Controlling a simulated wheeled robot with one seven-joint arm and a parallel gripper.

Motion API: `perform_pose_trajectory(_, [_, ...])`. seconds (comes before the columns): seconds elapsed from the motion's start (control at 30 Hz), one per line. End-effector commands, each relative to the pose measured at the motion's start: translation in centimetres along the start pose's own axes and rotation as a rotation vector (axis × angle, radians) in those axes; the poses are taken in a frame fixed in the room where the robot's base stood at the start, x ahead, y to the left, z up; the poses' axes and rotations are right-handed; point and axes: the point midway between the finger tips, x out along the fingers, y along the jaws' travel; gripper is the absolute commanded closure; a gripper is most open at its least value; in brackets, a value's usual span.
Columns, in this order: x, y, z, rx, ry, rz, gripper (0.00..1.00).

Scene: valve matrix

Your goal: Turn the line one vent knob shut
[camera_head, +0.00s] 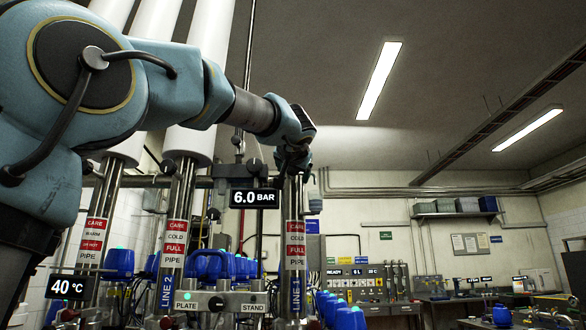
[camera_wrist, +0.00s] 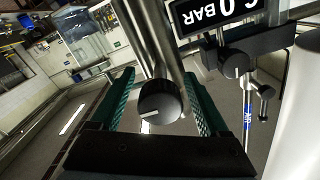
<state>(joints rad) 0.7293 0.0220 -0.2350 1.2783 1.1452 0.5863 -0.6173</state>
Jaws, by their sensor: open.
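The pipe marked LINE 1 (camera_head: 295,294) stands upright right of centre in the head view, with CARE, COLD and FULL labels. In the wrist view a round black knob (camera_wrist: 160,103) with a white pointer mark sits in front of a metal pipe (camera_wrist: 150,35). My gripper (camera_wrist: 157,82) is open, its green-padded fingers on either side of the knob. A gap shows at the right finger; contact on the left is hard to judge. In the head view my gripper (camera_head: 293,160) is at the pipe's upper part, and it hides the knob.
A 6.0 BAR display (camera_head: 254,198) is close beside my gripper, and also shows in the wrist view (camera_wrist: 212,14). The LINE 2 pipe (camera_head: 167,290) stands to the left. Several blue-capped units (camera_head: 207,266) cluster lower down. A bench area (camera_head: 460,300) lies at the back right.

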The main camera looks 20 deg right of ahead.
Motion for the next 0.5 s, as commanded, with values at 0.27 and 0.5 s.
perform_pose_trajectory(0.27, [0.21, 0.0, 0.06, 0.0, 0.0, 0.0, 0.21])
perform_pose_trajectory(0.5, [0.19, 0.0, 0.05, 0.0, 0.0, 0.0, 0.46])
